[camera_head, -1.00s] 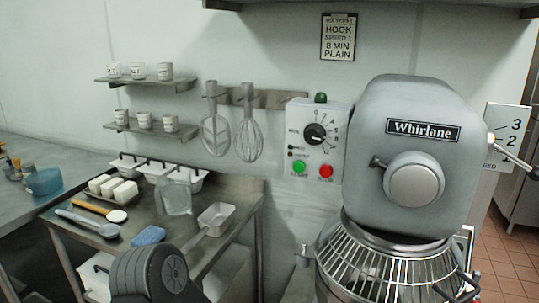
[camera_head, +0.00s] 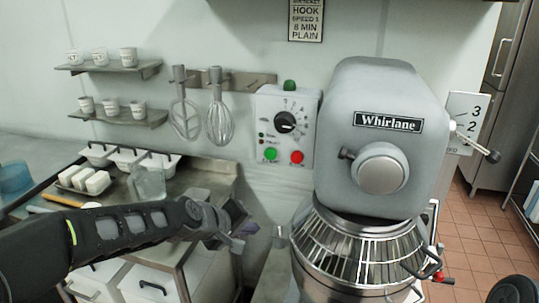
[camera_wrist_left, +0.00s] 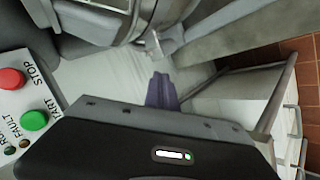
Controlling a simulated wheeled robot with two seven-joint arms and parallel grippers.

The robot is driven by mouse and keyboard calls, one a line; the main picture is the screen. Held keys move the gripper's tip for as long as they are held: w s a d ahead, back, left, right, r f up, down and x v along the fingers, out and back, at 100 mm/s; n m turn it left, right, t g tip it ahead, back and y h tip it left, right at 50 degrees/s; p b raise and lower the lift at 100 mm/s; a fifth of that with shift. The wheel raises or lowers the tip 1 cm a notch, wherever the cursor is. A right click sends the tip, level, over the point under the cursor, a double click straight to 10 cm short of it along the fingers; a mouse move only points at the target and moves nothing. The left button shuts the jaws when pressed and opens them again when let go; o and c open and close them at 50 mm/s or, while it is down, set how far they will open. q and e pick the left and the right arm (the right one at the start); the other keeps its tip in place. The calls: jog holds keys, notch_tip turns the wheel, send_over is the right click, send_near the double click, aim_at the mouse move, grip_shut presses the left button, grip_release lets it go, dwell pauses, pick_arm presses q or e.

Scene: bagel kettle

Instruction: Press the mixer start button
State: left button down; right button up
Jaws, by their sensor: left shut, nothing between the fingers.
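The mixer start button is a green round button (camera_head: 271,154) on the white control panel (camera_head: 262,112) on the wall. A red stop button (camera_head: 297,157) sits to its right. The wrist view shows the green button (camera_wrist_left: 34,120), labelled START, and the red one (camera_wrist_left: 12,79) at the left edge. My left gripper (camera_head: 243,228) is shut and empty, below the panel and apart from it. Its fingers (camera_wrist_left: 161,92) show in the wrist view, to the right of the buttons. The grey Whirlane mixer (camera_head: 375,120) stands right of the panel. I cannot make out my right gripper.
The mixer's wire bowl guard (camera_head: 360,250) lies right of my left gripper. A steel side table (camera_head: 205,180) with a clear jug (camera_head: 148,182) stands behind my left arm. A whisk (camera_head: 219,122) and a flat beater hang left of the panel. Tiled floor shows at right.

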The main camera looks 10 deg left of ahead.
aim_at(270, 154)
pick_arm(q)
jog(key=s+r+n+h, duration=0.1)
jog(key=s+r, duration=0.1)
jog(key=r, duration=0.6)
jog(key=s+d+r+n+h, duration=0.1)
jog(key=s+r+n+h, duration=0.1)
jog(key=r, duration=0.6)
jog(key=shift+s+d+r+p, duration=0.2)
jog(key=shift+d+r+p, duration=0.1)
jog(key=shift+p, duration=0.1)
jog(key=shift+w, duration=0.1)
jog(key=shift+w+d+f+p, duration=0.15)
jog(key=shift+w+p, duration=0.55)
jog(key=shift+w, duration=1.45)
jog(key=shift+w+d+r+p, duration=0.1)
jog(key=shift+w+p, duration=0.6)
jog(key=shift+w, duration=1.45)
jog(key=shift+w, duration=0.1)
jog(key=shift+w, duration=0.3)
